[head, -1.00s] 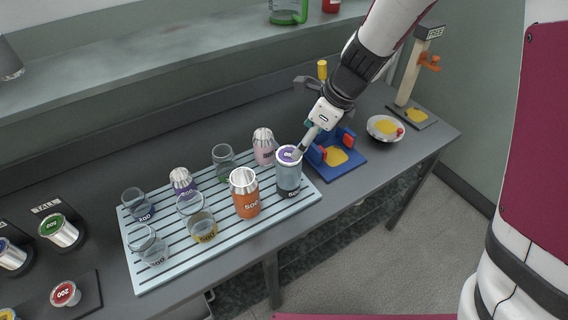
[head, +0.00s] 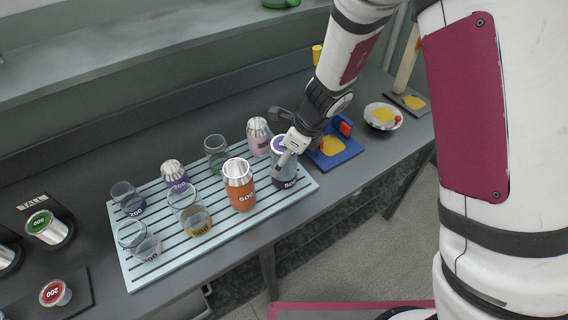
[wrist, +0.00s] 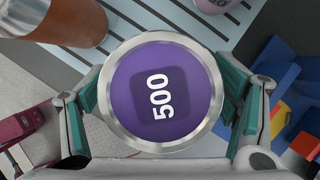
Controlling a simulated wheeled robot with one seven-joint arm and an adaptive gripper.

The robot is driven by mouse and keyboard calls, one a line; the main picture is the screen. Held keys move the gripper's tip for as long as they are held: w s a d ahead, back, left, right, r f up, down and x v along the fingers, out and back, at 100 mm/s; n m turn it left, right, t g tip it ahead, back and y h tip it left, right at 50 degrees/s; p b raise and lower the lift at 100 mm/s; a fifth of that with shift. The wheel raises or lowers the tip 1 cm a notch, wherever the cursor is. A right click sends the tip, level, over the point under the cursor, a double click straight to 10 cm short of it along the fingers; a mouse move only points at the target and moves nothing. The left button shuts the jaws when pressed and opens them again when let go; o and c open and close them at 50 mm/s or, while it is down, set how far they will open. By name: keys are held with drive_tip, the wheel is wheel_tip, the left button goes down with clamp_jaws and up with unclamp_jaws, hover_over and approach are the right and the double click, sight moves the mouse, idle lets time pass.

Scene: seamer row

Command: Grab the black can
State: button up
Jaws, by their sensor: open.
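The can with the purple lid marked 500 (head: 284,178) stands upright at the right end of the slatted rack. Its body looks grey, with a dark lower band. In the wrist view its purple lid (wrist: 185,75) and silver rim fill the middle. My gripper (wrist: 160,88) is open, with one finger on each side of the lid. In the head view my gripper (head: 288,147) is at the can's top and partly hides it. I cannot tell whether the fingers touch the can.
An orange can (head: 240,190) stands close to the left and a pink can (head: 258,140) behind. A blue fixture (head: 336,152) is close on the right. Several glasses and cans share the light-blue rack (head: 150,275). The table's front edge is near.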

drive_tip(key=shift+f, duration=0.1)
drive_tip(key=shift+c, duration=0.3)
drive_tip(key=c, duration=1.7)
drive_tip(key=shift+r+p, duration=1.85)
drive_tip(key=s+d, duration=0.1)
drive_tip(key=s, duration=0.4)
drive_tip(key=s+d+r, duration=0.1)
drive_tip(key=s+d, duration=0.1)
drive_tip(key=s, duration=0.3)
drive_tip(key=s+d, duration=0.1)
drive_tip(key=s, duration=0.4)
drive_tip(key=shift+s+d+r, duration=0.15)
drive_tip(key=shift+s+r, duration=0.05)
